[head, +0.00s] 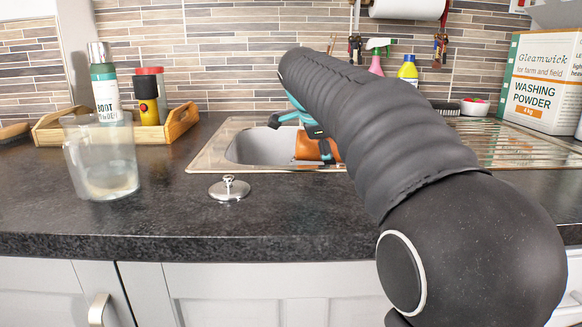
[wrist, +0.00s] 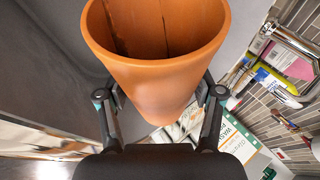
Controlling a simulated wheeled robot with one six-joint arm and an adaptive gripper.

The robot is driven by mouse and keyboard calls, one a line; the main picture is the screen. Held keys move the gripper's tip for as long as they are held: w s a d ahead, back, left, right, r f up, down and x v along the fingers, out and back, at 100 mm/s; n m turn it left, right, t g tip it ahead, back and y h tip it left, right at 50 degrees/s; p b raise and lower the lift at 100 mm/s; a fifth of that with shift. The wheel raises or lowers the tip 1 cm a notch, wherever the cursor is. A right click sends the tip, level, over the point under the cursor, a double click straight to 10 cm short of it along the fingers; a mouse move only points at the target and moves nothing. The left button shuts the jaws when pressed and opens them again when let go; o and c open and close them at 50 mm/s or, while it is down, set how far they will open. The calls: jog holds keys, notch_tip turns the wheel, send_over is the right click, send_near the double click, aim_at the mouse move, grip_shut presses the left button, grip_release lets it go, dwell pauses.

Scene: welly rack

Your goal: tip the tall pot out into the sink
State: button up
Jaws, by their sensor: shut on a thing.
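The orange-brown tall pot (wrist: 158,85) is between the fingers of my gripper (wrist: 160,95) in the wrist view, gripped on both sides. Its open mouth shows there, with dark streaks on the inner wall and no loose contents visible. In the head view part of the pot (head: 306,148) shows low over the sink (head: 250,147), behind my arm. It looks tilted, but my arm hides much of it. My gripper (head: 302,124) is partly hidden there too. The sink's left side is visible and its right side is covered by my arm.
A clear jug (head: 103,160) stands front left, with a metal plug (head: 229,189) before the sink. A wooden tray (head: 178,126) with bottles stands behind the jug. A washing powder box (head: 545,82) is at the back right.

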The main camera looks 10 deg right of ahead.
jog(key=shift+w+a+r+n+h, duration=0.1)
jog(key=shift+a+r+n+h, duration=0.25)
jog(key=shift+r+h, duration=0.45)
dwell(1.0)
jog(key=shift+h, duration=0.3)
jog(key=shift+d+f, duration=0.15)
jog(key=shift+d, duration=0.05)
jog(key=f+y, duration=0.1)
jog(key=d+f+m+y, duration=0.1)
jog(key=y, duration=0.1)
jog(key=shift+s+f, duration=0.15)
jog(key=shift+s, duration=0.05)
jog(key=shift+y+b, duration=0.3)
